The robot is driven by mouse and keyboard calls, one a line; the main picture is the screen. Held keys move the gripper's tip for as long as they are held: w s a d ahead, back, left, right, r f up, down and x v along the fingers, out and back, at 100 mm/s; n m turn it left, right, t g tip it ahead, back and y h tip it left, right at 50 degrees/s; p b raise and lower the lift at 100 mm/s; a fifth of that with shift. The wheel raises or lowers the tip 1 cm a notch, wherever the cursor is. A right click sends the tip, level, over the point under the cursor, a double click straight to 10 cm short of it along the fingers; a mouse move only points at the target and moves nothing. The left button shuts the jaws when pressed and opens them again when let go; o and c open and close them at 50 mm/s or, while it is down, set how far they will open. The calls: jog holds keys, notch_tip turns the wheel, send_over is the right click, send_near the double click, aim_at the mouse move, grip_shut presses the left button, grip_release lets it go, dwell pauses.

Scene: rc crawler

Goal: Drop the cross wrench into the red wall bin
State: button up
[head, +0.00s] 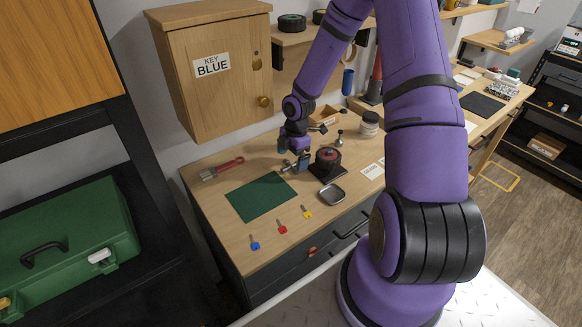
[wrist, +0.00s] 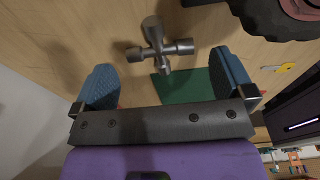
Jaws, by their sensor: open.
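The cross wrench (wrist: 155,46) is a grey metal cross with thick socket ends. In the wrist view it lies on the wooden bench, just beyond and partly between my blue fingers. My gripper (wrist: 163,75) is open and empty, with one finger on each side of the wrench's near arm. In the head view my gripper (head: 294,162) is low over the bench, behind the green mat, and partly hides the wrench. I cannot make out a red wall bin in either view.
A green mat (head: 261,197) lies in front. A dark device with a red top (head: 328,158) stands close right, beside a small metal dish (head: 331,194). A red-handled brush (head: 222,168) lies left. Several coloured keys lie near the front edge. A wooden key cabinet (head: 212,85) hangs above.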

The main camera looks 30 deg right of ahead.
aim_at(291, 167)
jog(key=shift+a+f, duration=0.2)
jog(key=shift+f, duration=1.1)
jog(key=c, duration=1)
jog(key=shift+r, duration=0.25)
